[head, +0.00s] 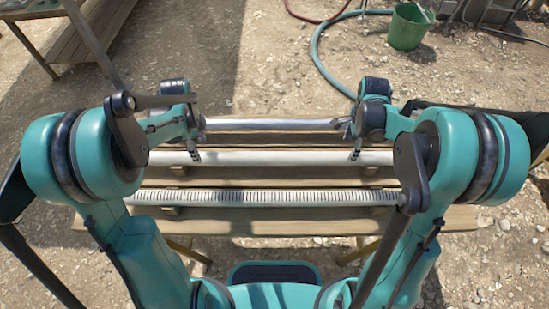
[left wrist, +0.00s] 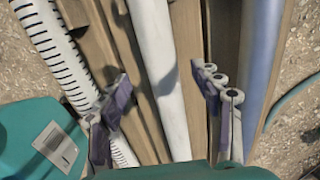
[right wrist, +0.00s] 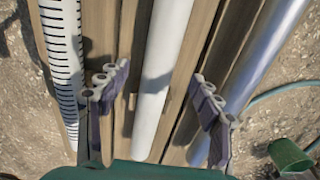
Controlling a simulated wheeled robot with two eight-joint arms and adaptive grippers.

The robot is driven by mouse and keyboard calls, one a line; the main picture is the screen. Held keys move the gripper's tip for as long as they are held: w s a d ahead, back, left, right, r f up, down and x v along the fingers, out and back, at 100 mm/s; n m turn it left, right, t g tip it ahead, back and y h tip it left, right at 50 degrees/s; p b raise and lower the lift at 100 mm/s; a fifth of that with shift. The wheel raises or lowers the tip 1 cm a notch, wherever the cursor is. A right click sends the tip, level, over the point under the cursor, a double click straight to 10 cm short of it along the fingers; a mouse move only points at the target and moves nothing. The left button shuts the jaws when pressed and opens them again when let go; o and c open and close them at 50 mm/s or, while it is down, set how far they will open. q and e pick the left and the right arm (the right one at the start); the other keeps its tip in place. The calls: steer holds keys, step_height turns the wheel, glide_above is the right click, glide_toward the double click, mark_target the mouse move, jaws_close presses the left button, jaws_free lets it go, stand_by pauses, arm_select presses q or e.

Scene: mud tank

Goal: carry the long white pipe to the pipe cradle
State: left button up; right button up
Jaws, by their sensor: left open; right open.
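The long white pipe (head: 275,158) is smooth and lies left to right across the wooden bench, in the middle of three pipes. My left gripper (head: 192,152) is open above its left part; in the left wrist view the pipe (left wrist: 155,50) runs between the spread fingers (left wrist: 163,95). My right gripper (head: 354,150) is open above its right part; in the right wrist view the pipe (right wrist: 166,40) also runs between the fingers (right wrist: 158,92). I cannot tell whether any finger touches it. I cannot make out a pipe cradle for certain.
A ribbed white pipe (head: 270,197) lies in front and a shiny grey pipe (head: 270,124) behind, on the same slatted bench (head: 310,222). A green bucket (head: 408,27) and a hose (head: 316,50) lie at the back right. Another wooden table (head: 75,45) stands back left.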

mark_target(203, 155)
arm_select(q)
step_height(203, 155, down, 6)
steer(key=shift+f, duration=0.1)
arm_select(e)
step_height(203, 155, down, 6)
steer(key=shift+w+f, duration=0.1)
arm_select(q)
jaws_close()
arm_select(e)
jaws_close()
